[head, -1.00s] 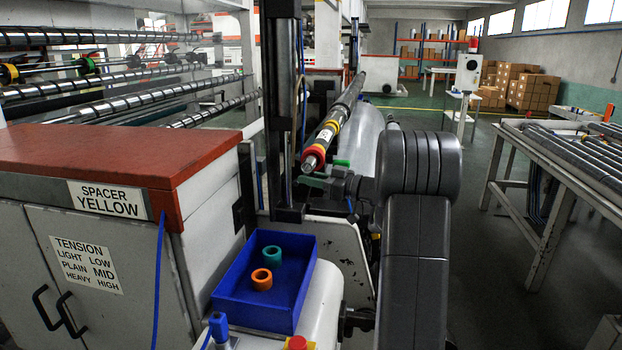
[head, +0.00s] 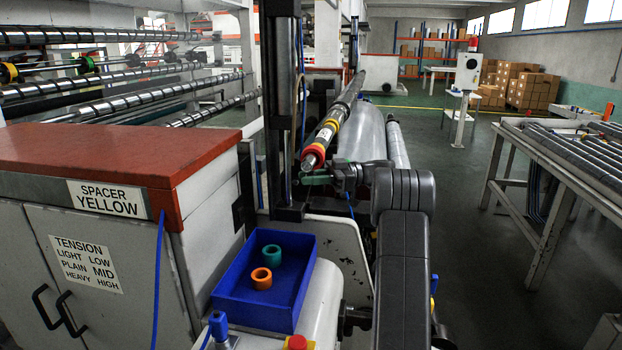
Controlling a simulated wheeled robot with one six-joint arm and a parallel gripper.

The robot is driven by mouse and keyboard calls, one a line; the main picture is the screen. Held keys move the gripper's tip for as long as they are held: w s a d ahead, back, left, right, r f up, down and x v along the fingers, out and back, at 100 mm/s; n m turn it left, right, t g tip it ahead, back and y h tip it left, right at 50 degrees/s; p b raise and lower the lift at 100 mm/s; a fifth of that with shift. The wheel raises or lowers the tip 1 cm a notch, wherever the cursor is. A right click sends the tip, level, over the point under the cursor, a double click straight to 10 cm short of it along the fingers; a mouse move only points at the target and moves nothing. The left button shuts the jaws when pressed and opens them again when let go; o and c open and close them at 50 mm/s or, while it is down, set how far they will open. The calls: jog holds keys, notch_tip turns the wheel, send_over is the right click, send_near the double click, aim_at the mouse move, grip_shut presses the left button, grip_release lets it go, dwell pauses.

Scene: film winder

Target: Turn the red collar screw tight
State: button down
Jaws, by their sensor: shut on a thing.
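The red collar (head: 314,153) sits around the near end of the long shaft (head: 345,104), just in front of a yellow ring (head: 325,133). A short bare metal tip of the shaft shows in front of it. My gripper (head: 325,174), with green fingers, comes in from the right, close against the lower right side of the collar. It is shut on the collar's screw. The screw itself is too small and hidden between the fingers to make out.
A blue tray (head: 222,285) with a teal ring (head: 272,254) and an orange ring (head: 261,278) stands in front. A dark upright column (head: 281,110) is close left of the shaft end. A roller table (head: 560,165) stands right, with open floor between.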

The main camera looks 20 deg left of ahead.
dwell(0.4)
jog(key=c, duration=1.3)
grip_release()
jog(key=shift+o, duration=0.2)
